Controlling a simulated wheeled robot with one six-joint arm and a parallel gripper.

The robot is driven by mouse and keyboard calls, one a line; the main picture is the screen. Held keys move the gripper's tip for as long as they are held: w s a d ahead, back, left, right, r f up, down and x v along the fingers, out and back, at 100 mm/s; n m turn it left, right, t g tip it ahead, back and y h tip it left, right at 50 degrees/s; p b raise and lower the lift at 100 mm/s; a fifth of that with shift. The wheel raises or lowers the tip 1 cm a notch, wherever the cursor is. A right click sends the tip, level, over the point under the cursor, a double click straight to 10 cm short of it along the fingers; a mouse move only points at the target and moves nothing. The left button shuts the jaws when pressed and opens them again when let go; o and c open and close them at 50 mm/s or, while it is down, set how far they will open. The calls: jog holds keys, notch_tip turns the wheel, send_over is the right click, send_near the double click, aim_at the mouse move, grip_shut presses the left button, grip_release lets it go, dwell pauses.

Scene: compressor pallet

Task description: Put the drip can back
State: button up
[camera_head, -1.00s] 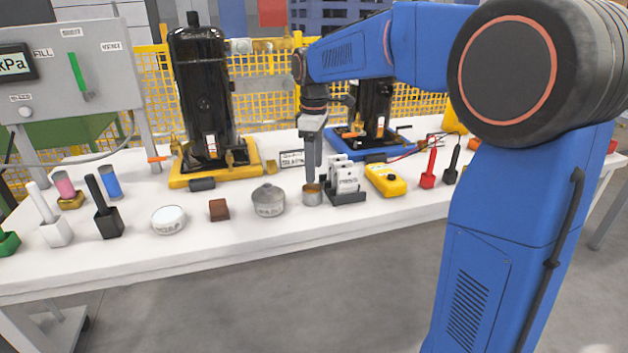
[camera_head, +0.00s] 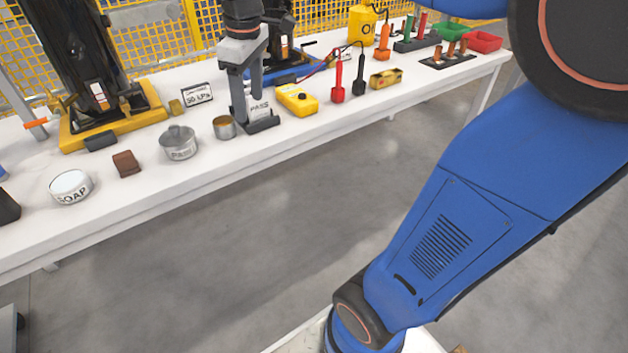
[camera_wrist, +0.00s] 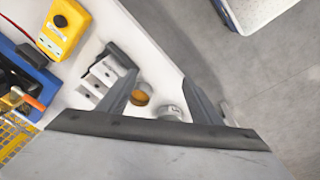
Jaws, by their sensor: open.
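My gripper (camera_head: 250,108) is open and points down just right of the can, in front of the card holder. I cannot tell whether a finger touches the cards. In the wrist view, the can (camera_wrist: 141,94) shows between the spread fingers (camera_wrist: 160,80), nearer the left one. Nothing is held between them.
A yellow meter (camera_head: 297,100) lies right of the card holder, with red (camera_head: 338,85) and black probes (camera_head: 361,80) beyond. A brown block (camera_head: 126,163) and a SOAP tin (camera_head: 71,187) stand to the left. A black compressor on a yellow base (camera_head: 150,122) stands behind. The table's front strip is clear.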

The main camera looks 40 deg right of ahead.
jog(key=s+d+f+m+t, duration=0.1)
jog(key=s+f+m, duration=0.3)
jog(key=s, duration=0.6)
jog(key=s+d+f+m+t, duration=0.2)
jog(key=s+f+m, duration=0.2)
jog(key=s+f, duration=0.3)
jog(key=s, duration=0.4)
jog(key=shift+d+f, duration=0.2)
jog(key=shift+f, duration=0.15)
